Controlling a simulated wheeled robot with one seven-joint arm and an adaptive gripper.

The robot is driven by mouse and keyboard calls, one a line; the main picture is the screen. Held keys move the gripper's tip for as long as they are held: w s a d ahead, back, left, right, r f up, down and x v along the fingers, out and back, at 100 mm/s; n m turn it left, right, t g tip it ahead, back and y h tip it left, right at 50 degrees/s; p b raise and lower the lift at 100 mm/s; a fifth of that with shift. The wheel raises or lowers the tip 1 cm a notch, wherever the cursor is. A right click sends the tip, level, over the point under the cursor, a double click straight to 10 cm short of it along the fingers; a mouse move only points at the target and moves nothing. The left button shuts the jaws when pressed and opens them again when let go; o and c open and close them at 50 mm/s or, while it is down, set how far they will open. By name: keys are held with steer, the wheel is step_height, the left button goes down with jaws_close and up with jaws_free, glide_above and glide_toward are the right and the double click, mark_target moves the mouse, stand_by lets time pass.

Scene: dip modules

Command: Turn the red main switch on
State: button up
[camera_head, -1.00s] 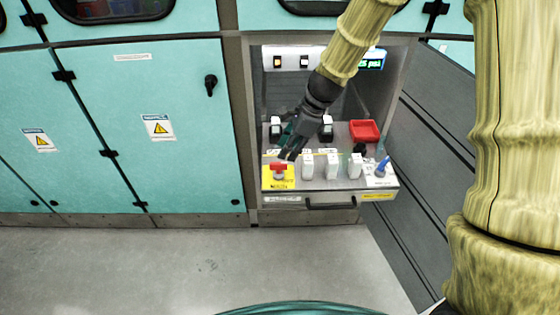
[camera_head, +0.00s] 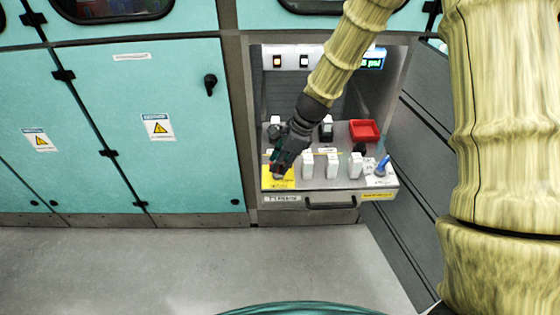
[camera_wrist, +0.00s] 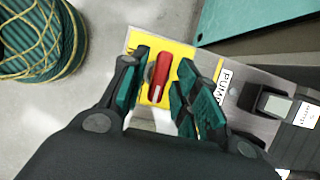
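The red main switch (camera_wrist: 160,76) sits on a yellow plate (camera_wrist: 184,56) at the left front corner of the control panel. In the wrist view its handle stands between the two fingers of my gripper (camera_wrist: 162,90). The fingers are apart, one on each side, with a gap showing at least on the right. In the head view my gripper (camera_head: 281,163) is down at the yellow plate (camera_head: 285,183) and hides most of the switch.
White switches (camera_head: 333,166) stand in a row right of the plate. A blue-tipped knob (camera_head: 382,167) is at the right front corner, and a red tray (camera_head: 364,131) lies behind. A drawer handle (camera_head: 331,204) is below.

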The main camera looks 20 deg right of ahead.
jaws_close()
steer(key=shift+r+n+p, duration=0.15)
steer(key=shift+n+p, duration=0.15)
steer(key=shift+p, duration=0.3)
steer(key=shift+r+n+g+p, duration=0.1)
steer(key=shift+n+g+p, duration=0.4)
steer(key=shift+n+p, duration=0.65)
steer(key=n+g+p, duration=0.1)
steer(key=n+p, duration=0.3)
steer(key=shift+w+g, duration=0.15)
steer(key=shift+g, duration=0.25)
steer(key=n+g+p, duration=0.1)
steer(key=n, duration=0.1)
steer(key=n+h+p, duration=0.1)
steer(key=n, duration=0.2)
steer(key=shift+w+a+f+n+g, duration=0.1)
steer(key=shift+f+n+g, duration=0.1)
steer(key=shift+n+g, duration=0.2)
steer(key=n+h, duration=0.1)
steer(key=n, duration=0.1)
steer(key=n+g+h+p, duration=0.1)
steer(key=n, duration=0.2)
steer(key=shift+a, duration=0.1)
steer(key=shift+n, duration=0.25)
